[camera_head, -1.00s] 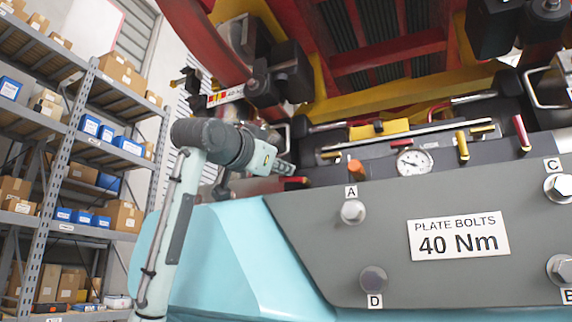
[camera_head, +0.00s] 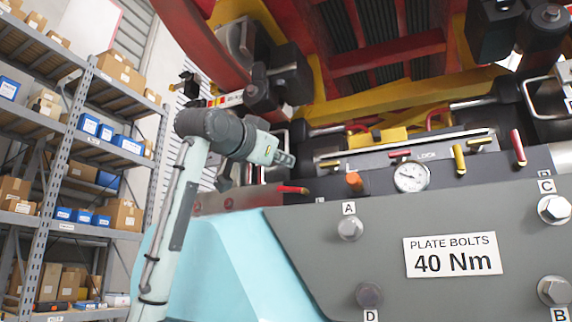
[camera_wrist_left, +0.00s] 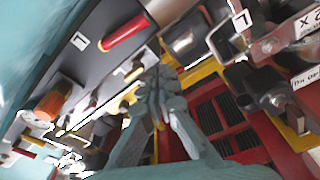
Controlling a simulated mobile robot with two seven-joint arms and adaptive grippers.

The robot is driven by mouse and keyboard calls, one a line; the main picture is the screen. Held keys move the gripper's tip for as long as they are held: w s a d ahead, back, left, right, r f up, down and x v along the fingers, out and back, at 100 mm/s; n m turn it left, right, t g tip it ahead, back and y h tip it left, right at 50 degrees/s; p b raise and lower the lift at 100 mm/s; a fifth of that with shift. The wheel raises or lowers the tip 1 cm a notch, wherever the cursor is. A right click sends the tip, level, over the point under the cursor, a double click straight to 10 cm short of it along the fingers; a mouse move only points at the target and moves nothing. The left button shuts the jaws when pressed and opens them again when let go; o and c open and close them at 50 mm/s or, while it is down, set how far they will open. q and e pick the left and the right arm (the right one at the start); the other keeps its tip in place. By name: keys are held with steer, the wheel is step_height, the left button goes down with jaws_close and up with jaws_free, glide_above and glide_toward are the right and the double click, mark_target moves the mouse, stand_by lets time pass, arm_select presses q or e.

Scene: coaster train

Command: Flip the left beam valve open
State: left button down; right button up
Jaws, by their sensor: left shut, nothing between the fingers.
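A lever with a red grip (camera_head: 292,189) lies nearly flat at the left end of the dark valve panel, just above the grey plate. I take it for the left beam valve. A red-gripped lever (camera_wrist_left: 125,37) also shows in the left wrist view, beside a small white label; it looks like the same one. My left gripper (camera_head: 285,159) is shut and empty, a little above the lever and apart from it. In the left wrist view its closed fingers (camera_wrist_left: 158,82) point toward the panel, below the red grip in the picture. My right gripper is out of view.
An orange knob (camera_head: 354,181), a gauge (camera_head: 411,177), yellow levers (camera_head: 459,159) and another red lever (camera_head: 518,147) stand to the right. The grey plate (camera_head: 330,270) carries bolts. Dark cylinders and red and yellow beams crowd above. Shelving (camera_head: 80,150) stands far left.

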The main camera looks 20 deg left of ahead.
arm_select(q)
steer(key=s+f+b, duration=0.1)
steer(key=s, duration=0.7)
steer(key=shift+s+a+f+b, duration=0.15)
steer(key=shift+a+b, duration=0.25)
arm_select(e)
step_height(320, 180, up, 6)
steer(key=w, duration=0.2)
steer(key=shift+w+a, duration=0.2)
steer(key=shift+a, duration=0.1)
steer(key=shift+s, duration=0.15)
